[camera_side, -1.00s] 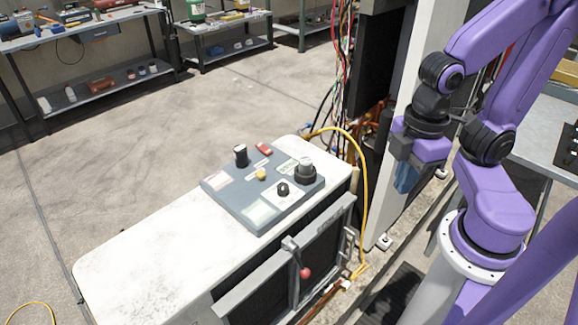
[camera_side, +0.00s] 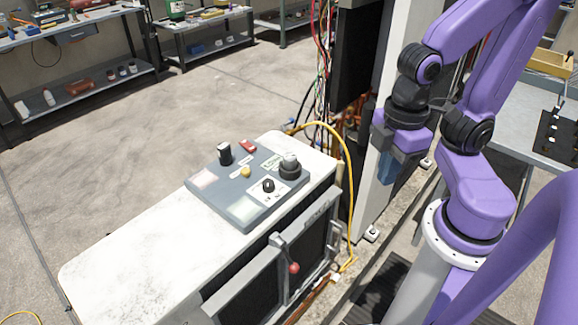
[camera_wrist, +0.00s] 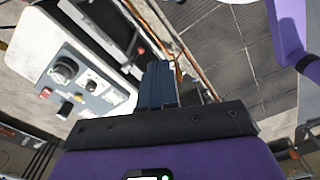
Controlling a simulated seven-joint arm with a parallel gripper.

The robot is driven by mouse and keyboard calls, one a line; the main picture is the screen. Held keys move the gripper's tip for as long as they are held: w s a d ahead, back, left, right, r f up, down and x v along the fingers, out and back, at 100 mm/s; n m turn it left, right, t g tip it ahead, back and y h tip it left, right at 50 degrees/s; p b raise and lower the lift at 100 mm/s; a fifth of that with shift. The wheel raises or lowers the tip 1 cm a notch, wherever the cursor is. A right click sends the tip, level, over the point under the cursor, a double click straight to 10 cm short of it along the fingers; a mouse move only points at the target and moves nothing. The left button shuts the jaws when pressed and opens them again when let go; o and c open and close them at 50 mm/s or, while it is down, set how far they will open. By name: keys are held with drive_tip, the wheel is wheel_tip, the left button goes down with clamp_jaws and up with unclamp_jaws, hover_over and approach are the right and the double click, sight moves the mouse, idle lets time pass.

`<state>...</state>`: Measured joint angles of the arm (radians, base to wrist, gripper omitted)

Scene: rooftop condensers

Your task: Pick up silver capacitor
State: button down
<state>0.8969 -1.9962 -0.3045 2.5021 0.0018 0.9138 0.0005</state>
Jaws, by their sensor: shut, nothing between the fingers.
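I cannot clearly make out a silver capacitor. The nearest match is a short dark cylinder with a silver-grey top (camera_side: 289,166) at the right back of the grey control panel (camera_side: 237,212). A round grey cylinder (camera_wrist: 68,67) on the panel in the wrist view may be the same thing. My gripper (camera_side: 386,172) hangs to the right of the panel, in front of the tall white cabinet panel, apart from everything on the panel. Its blue fingers (camera_wrist: 158,84) are shut together and empty in the wrist view.
The grey panel lies on a worn white cabinet (camera_side: 130,255) with a red-knobbed lever (camera_side: 293,268) on its front. A yellow hose (camera_side: 349,190) arcs between cabinet and gripper. A tall white panel (camera_side: 388,95) stands behind the gripper. Loose wires hang beside it.

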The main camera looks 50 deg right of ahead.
drive_tip(key=c, duration=0.5)
unclamp_jaws()
drive_tip(key=shift+c, duration=0.2)
drive_tip(key=shift+w, duration=0.1)
drive_tip(key=n, duration=0.2)
hover_over(290, 156)
drive_tip(key=f, duration=1.2)
drive_tip(key=shift+w+a+f, duration=0.15)
drive_tip(key=shift+a+f, duration=0.15)
drive_tip(key=shift+f, duration=0.05)
drive_tip(key=shift+d+f, duration=0.15)
drive_tip(key=shift+f, duration=1.15)
drive_tip(key=shift+d+f, duration=0.1)
drive_tip(key=shift+f, duration=1.2)
